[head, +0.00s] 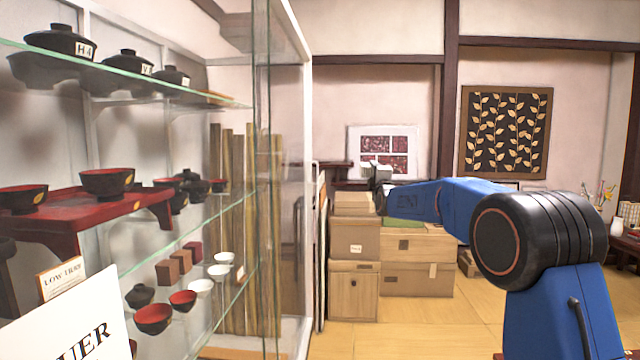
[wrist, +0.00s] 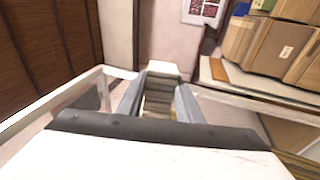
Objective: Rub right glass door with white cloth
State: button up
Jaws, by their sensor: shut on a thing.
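The glass cabinet stands on the left of the head view. Its right glass pane (head: 284,120), seen at a steep angle, lies beside a white upright frame. My gripper (head: 379,184) is to the right of that frame, apart from it in the picture. It is small and partly hidden by my arm. In the wrist view my gripper (wrist: 160,100) has its two grey fingers on either side of a pale folded thing, with a white end showing beyond the tips; this looks like the white cloth (wrist: 163,68). I cannot tell whether the cloth touches any glass.
Glass shelves hold black lidded bowls (head: 60,40), red bowls (head: 107,182) and small cups. A white sign (head: 70,320) stands at the front left. Cardboard boxes (head: 415,245) are stacked behind my arm. Tatami floor (head: 430,325) is clear in front of them.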

jog(key=s+a+f+t+h, duration=0.1)
jog(key=s+a+t, duration=0.2)
jog(key=a, duration=0.9)
jog(key=s+a+f+m+t+h, duration=0.1)
jog(key=s+a+t+h, duration=0.1)
jog(key=a, duration=1.1)
jog(key=shift+s+f+m+t, duration=0.35)
jog(key=shift+s+t, duration=0.25)
jog(key=shift+s, duration=0.65)
jog(key=shift+a, duration=1.05)
jog(key=shift+w, duration=0.1)
jog(key=w, duration=1.3)
jog(key=shift+w+d, duration=0.25)
jog(key=shift+r, duration=0.1)
